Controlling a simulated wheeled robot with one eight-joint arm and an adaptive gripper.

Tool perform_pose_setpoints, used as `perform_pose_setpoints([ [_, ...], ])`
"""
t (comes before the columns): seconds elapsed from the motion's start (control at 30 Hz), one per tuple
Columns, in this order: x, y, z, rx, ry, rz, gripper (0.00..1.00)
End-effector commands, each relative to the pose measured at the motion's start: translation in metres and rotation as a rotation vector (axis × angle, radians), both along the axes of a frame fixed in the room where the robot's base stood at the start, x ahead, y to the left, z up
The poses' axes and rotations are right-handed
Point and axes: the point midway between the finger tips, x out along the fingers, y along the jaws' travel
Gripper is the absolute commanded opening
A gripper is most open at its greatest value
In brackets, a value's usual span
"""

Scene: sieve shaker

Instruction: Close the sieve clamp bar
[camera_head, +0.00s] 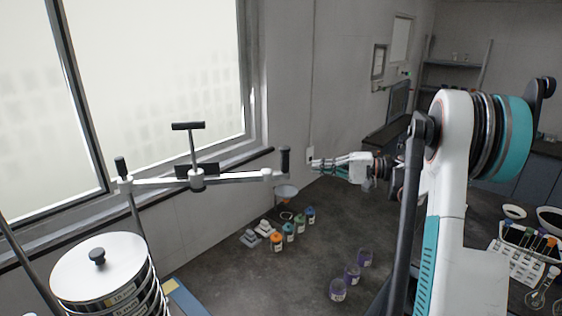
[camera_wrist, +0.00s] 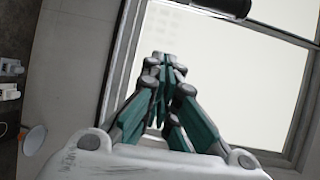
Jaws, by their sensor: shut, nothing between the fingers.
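The sieve clamp bar (camera_head: 235,180) is a pale horizontal bar in the head view, with a black T-handle screw at its middle and an upright black grip (camera_head: 285,160) at its right end. Its left end meets a tall rod, and it extends to the right, not over the lid. The sieve stack (camera_head: 100,267) with its silver lid and black knob stands at lower left. My gripper (camera_head: 312,162) is shut and empty, just right of the black grip and apparently apart from it. In the wrist view the closed fingers (camera_wrist: 162,60) point up toward the window; a dark cylinder (camera_wrist: 222,6) shows at the top edge.
Several small jars (camera_head: 278,241) and a funnel (camera_head: 286,192) stand on the dark bench below the bar. Purple-topped jars (camera_head: 352,274) stand nearer. A rack (camera_head: 518,262) and bowls are at right. The window wall lies behind the bar.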

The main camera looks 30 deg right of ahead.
Motion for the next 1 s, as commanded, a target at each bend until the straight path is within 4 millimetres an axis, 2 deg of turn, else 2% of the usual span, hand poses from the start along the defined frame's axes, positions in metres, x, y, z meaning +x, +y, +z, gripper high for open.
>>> perform_pose_setpoints([
  [0.03, -0.005, -0.011, 0.004, 0.021, -0.020, 0.003, 0.00],
  [0.1, -0.011, -0.018, 0.007, 0.041, -0.041, 0.012, 0.00],
  [0.27, -0.009, -0.015, 0.008, 0.052, -0.054, 0.019, 0.00],
  [0.8, 0.053, 0.061, 0.009, 0.052, -0.052, 0.020, 0.00],
  [0.9, 0.033, 0.063, 0.010, 0.051, -0.053, 0.015, 0.00],
  [1.0, 0.023, 0.067, 0.009, 0.051, -0.053, 0.015, 0.00],
])
